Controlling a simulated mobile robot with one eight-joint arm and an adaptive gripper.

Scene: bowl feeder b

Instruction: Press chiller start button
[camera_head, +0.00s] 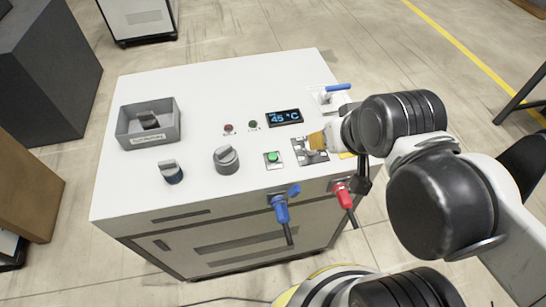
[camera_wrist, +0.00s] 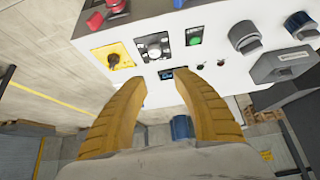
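The white chiller cabinet (camera_head: 110,190) has its controls on a sloping top. A green push button (camera_head: 273,157) in a square plate sits near the front edge, and it also shows in the wrist view (camera_wrist: 193,37). My gripper (camera_head: 312,140) is above the panel, to the right of the button and apart from it. In the wrist view my gripper's two yellow fingers (camera_wrist: 162,79) are empty, with a gap between their tips. The button lies beyond the right fingertip there. The metal switch plate (camera_head: 309,156) beside the button is partly hidden by my gripper.
A display (camera_head: 285,117) reads 45 °C, with a red lamp (camera_head: 228,127) and a green lamp (camera_head: 253,124) beside it. Blue (camera_head: 281,210) and red (camera_head: 345,197) connectors are on the front.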

